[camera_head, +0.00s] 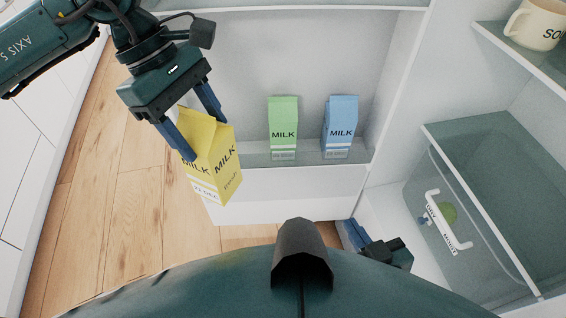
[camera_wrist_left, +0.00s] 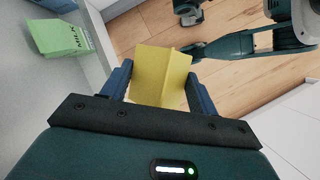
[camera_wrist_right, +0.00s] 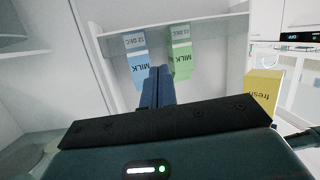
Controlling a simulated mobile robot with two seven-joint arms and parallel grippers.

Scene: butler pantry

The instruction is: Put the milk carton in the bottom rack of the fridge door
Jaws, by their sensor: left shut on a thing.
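A yellow milk carton (camera_head: 218,165) is held between the fingers of my left gripper (camera_head: 194,124), in front of the fridge door's left part and tilted. The left wrist view shows the carton's yellow top (camera_wrist_left: 160,76) between both fingers. The fridge door's bottom rack (camera_head: 250,182) holds a green milk carton (camera_head: 283,128) and a blue milk carton (camera_head: 341,126), both upright. The rack's left part, beside the green carton, looks free. My right gripper (camera_head: 352,234) is low near the fridge opening; in the right wrist view its fingers (camera_wrist_right: 158,88) are together, with nothing seen between them.
Inside the fridge, a glass-fronted drawer (camera_head: 480,160) with a white handle (camera_head: 447,222) is at the right, a green round thing behind it. A cream mug (camera_head: 536,24) stands on the upper shelf. Wooden floor (camera_head: 120,200) lies at the left, by white cabinets (camera_head: 25,170).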

